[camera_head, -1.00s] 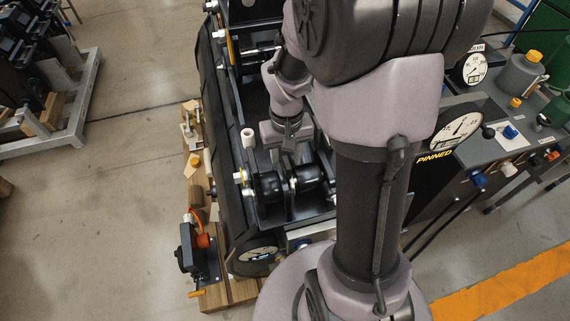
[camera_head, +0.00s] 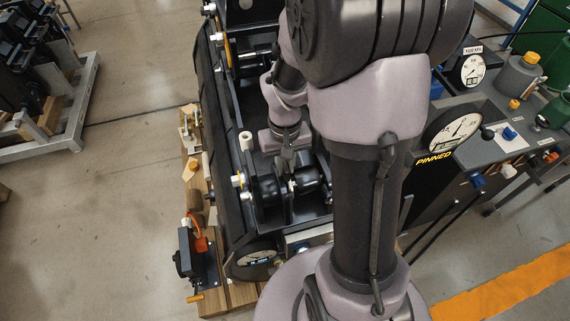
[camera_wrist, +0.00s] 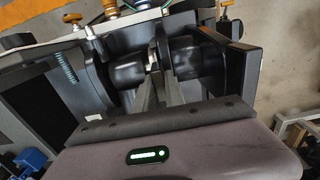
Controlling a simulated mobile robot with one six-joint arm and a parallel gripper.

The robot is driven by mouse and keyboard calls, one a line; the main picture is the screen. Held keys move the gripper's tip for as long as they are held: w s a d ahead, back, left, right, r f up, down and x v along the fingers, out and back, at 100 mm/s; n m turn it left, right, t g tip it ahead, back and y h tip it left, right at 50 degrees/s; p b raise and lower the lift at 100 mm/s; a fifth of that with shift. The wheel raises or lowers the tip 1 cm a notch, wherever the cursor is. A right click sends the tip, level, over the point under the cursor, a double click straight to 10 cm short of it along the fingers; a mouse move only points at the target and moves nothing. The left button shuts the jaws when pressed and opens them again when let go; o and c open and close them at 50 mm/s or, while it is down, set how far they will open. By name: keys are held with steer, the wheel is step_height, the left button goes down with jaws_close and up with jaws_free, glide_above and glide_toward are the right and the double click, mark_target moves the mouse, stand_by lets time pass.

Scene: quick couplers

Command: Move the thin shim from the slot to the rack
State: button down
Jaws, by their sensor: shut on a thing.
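My gripper (camera_head: 290,160) reaches down into the black coupler frame (camera_head: 243,205), over the gap between two black rounded pin bosses. In the wrist view its narrow fingers (camera_wrist: 156,72) point into this gap, between the left boss (camera_wrist: 127,75) and the right boss (camera_wrist: 195,58). The fingers are close together, shut on a thin piece, which I take to be the thin shim (camera_wrist: 152,58); only a small pale part shows at the fingertips. The rest of it is hidden by the fingers and bosses. I cannot tell which thing is the rack.
A wooden board (camera_head: 230,297) with small fittings and a black device (camera_head: 190,252) lies along the coupler's left side. A console with gauges (camera_head: 453,132) stands at the right. A metal-framed stand (camera_head: 75,135) is at the far left, with clear floor between.

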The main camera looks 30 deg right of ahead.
step_height(320, 180, up, 12)
steer(key=p, duration=0.9)
steer(key=shift+f+p, duration=0.25)
steer(key=shift+p, duration=0.05)
stand_by(0.7)
step_height(320, 180, up, 4)
steer(key=p, duration=0.3)
stand_by(0.3)
